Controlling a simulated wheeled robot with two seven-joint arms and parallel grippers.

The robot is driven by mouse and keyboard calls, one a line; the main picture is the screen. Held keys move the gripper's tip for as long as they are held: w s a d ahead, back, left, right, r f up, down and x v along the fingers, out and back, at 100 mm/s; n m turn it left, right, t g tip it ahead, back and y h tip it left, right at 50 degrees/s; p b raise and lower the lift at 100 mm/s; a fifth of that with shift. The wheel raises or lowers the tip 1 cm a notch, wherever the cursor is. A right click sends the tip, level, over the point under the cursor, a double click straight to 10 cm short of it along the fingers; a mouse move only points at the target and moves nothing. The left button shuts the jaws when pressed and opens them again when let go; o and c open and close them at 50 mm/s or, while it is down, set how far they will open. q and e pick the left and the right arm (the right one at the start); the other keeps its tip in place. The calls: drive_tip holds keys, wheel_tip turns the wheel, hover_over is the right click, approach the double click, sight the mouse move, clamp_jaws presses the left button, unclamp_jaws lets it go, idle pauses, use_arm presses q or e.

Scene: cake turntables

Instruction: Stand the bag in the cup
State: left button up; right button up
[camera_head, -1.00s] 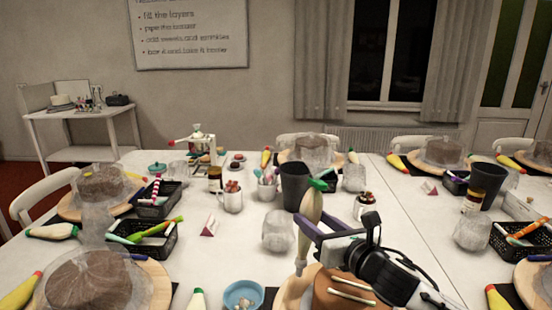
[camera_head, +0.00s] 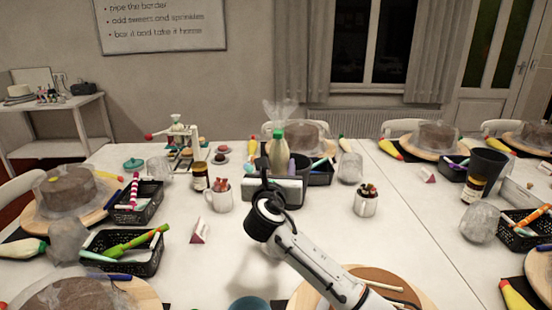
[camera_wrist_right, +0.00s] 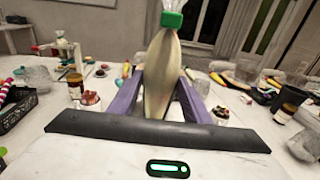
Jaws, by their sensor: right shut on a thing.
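The bag is a cream piping bag (camera_head: 278,156) with a green tie and clear plastic above it, upright at the table's middle. My right gripper (camera_head: 279,168) has its purple fingers shut on the bag's middle. In the right wrist view the bag (camera_wrist_right: 160,65) stands between the purple fingers (camera_wrist_right: 158,82), green tie at the top. The bag's lower end is hidden behind the gripper's body. My left gripper is not in view.
A mug of sweets (camera_head: 219,196) and a brown jar (camera_head: 200,176) stand left of my gripper. Another sweets mug (camera_head: 366,200) and a clear cup (camera_head: 350,168) stand right. Black baskets (camera_head: 128,252) and cakes line the left. Another dark cup (camera_head: 485,170) stands far right.

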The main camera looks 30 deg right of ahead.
use_arm(q)
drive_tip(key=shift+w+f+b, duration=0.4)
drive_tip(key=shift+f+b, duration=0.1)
drive_tip(key=shift+b, duration=0.2)
use_arm(e)
wheel_tip(320, 180, down, 10)
drive_tip(key=shift+f, duration=0.2)
use_arm(q)
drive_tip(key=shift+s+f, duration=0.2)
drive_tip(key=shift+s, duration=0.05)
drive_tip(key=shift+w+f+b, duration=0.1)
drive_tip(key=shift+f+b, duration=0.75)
drive_tip(key=shift+b, duration=0.1)
use_arm(e)
drive_tip(key=shift+f, duration=1.85)
drive_tip(key=o, duration=1.1)
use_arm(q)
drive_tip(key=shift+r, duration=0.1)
